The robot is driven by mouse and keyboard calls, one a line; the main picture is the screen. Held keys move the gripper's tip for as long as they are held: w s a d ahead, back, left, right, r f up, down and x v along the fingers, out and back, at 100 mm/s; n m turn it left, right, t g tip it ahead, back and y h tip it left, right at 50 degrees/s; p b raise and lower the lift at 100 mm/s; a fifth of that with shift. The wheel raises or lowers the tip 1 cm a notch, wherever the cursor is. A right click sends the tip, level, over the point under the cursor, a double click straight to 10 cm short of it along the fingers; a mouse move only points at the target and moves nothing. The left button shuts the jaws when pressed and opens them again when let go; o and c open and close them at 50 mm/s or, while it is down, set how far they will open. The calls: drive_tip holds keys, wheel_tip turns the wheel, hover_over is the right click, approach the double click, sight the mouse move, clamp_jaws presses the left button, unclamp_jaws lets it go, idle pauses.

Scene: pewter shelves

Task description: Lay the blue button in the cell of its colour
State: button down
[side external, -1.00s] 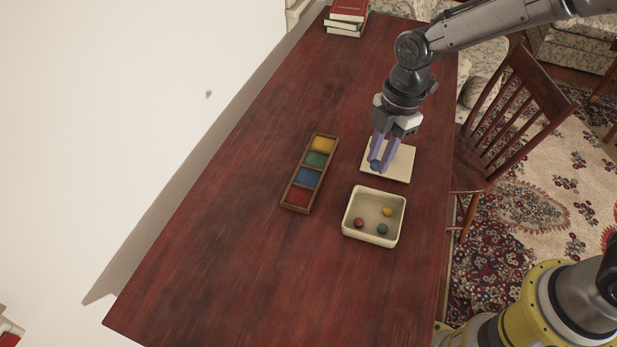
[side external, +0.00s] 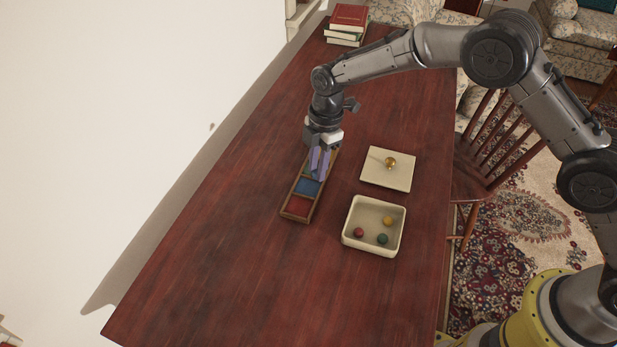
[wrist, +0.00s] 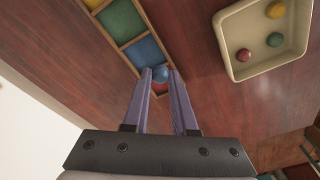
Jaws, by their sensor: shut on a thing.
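My gripper (side external: 317,172) is shut on the blue button (wrist: 161,74), a small round ball between the fingertips in the wrist view. In the side view the fingers hide the button. The wooden tray (side external: 283,213) has a row of coloured cells. My gripper is over the tray, with its fingers in front of the green and yellow cells in the side view. The blue cell (side external: 307,187) looks empty, and it also shows in the wrist view (wrist: 143,50), just behind the fingertips. How high the button is above the tray, I cannot tell.
A cream box (side external: 346,236) right of the tray holds a red (side external: 359,232), a yellow (side external: 388,221) and a green button (side external: 382,239). Behind it lies a pale square lid (side external: 404,180) with a gold knob. Books (side external: 347,22) are stacked at the far end. The table's near part is clear.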

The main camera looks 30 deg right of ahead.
sight(307, 189)
drive_tip(key=shift+w+a+f, duration=0.25)
drive_tip(key=shift+w+f, duration=0.35)
drive_tip(key=shift+f, duration=0.15)
drive_tip(key=shift+w+a+f, duration=0.25)
drive_tip(key=shift+w+f, duration=0.3)
drive_tip(key=shift+f, duration=1.75)
drive_tip(key=shift+f, duration=0.1)
drive_tip(key=c, duration=1)
unclamp_jaws()
wheel_tip(307, 189, up, 12)
drive_tip(key=d, duration=0.1)
drive_tip(key=shift+w+d, duration=0.2)
drive_tip(key=shift+r, duration=0.2)
